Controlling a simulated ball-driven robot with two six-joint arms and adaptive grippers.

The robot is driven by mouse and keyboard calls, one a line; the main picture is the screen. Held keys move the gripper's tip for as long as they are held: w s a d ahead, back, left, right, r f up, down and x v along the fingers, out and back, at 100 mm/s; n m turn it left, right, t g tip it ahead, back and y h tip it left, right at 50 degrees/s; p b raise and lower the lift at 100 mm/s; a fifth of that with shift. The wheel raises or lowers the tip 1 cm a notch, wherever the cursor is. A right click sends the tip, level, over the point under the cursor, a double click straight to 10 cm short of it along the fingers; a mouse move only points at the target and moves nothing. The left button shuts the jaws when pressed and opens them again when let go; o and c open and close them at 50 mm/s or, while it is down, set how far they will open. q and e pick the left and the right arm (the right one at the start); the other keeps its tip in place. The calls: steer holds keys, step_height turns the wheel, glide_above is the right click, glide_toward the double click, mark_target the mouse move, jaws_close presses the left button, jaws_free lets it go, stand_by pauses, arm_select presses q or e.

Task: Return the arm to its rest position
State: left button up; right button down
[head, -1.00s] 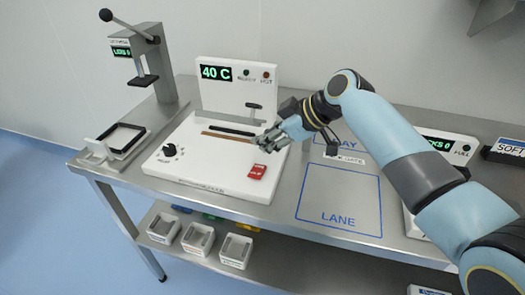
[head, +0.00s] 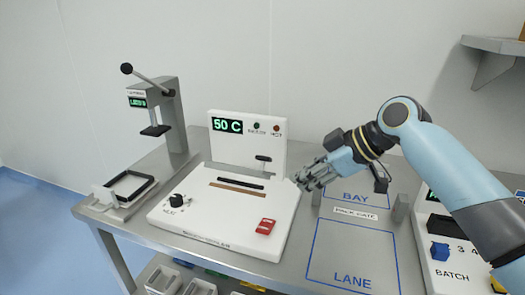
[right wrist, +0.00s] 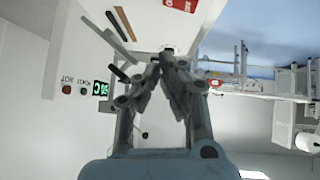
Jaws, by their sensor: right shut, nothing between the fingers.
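My right gripper (head: 308,179) is shut and empty. It hangs in the air just right of the white sealing machine (head: 190,236), apart from it. In the right wrist view the fingertips (right wrist: 168,58) meet with nothing between them. My right arm comes in from the right edge of the head view. The machine's display (head: 227,125) reads 50 C. My left gripper does not show.
A lever press (head: 170,115) stands at the table's left, with a black-rimmed tray (head: 129,187) in front. The blue-outlined lane (head: 352,262) is clear. Grey posts (head: 401,208) stand by the bay.

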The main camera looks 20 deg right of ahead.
steer(key=s+f+m+g+h, duration=0.1)
steer(key=s+f+m+h, duration=0.4)
steer(key=s, duration=1)
steer(key=s+d+m+g+h, duration=0.1)
steer(key=s+d+m, duration=0.15)
steer(key=s, duration=0.45)
steer(key=s+d+m+h, duration=0.1)
steer(key=s+d+m, duration=0.15)
steer(key=s, duration=0.55)
steer(key=s+d+f+m+g+b, duration=0.2)
steer(key=f+b, duration=0.9)
steer(key=f, duration=2.9)
steer(key=s+d+f+g+b, duration=0.1)
steer(key=s+f+b, duration=0.5)
steer(key=s+f, duration=1.2)
steer(key=shift+s+d+f+n, duration=0.2)
steer(key=shift+s+f+n, duration=0.15)
steer(key=shift+f, duration=0.3)
